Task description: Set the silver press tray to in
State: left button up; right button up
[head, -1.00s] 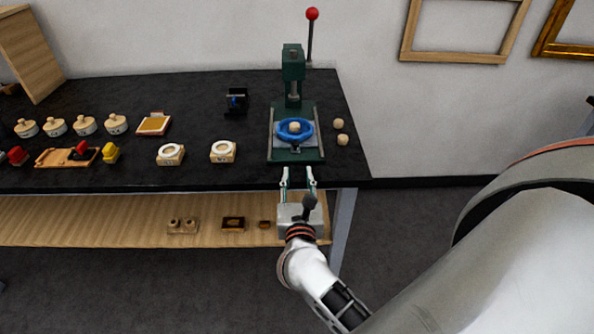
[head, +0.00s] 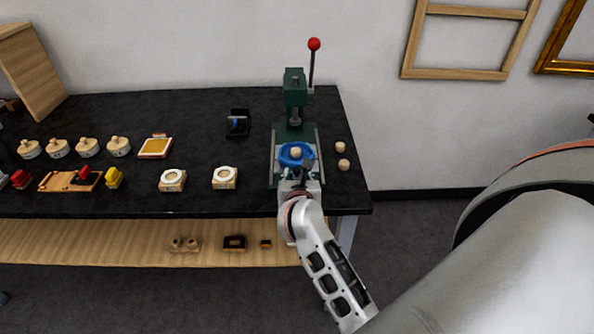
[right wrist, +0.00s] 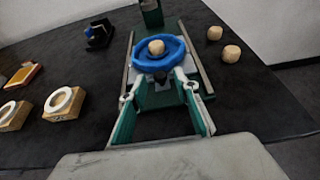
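The green press (head: 294,95) stands at the right end of the black table, with a red-knobbed lever. Its silver tray (head: 312,168) lies low between the rails, mostly hidden under a blue ring-shaped dish (head: 284,153) holding a pale round piece (head: 296,153). The dish (right wrist: 143,62) and piece (right wrist: 156,47) also show in the right wrist view. My right gripper (right wrist: 159,84) is open, its fingers apart at the near side of the dish, with a small dark part between them. I cannot tell whether they touch it. My left gripper is not in view.
Two pale pieces (head: 343,164) lie right of the press. White-ringed blocks (head: 225,177), a dark stand with a blue part (head: 238,123) and several knobbed pots (head: 118,146) are to the left. A wooden shelf (head: 130,243) runs below the table.

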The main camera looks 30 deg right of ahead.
jog(key=shift+x, duration=1.1)
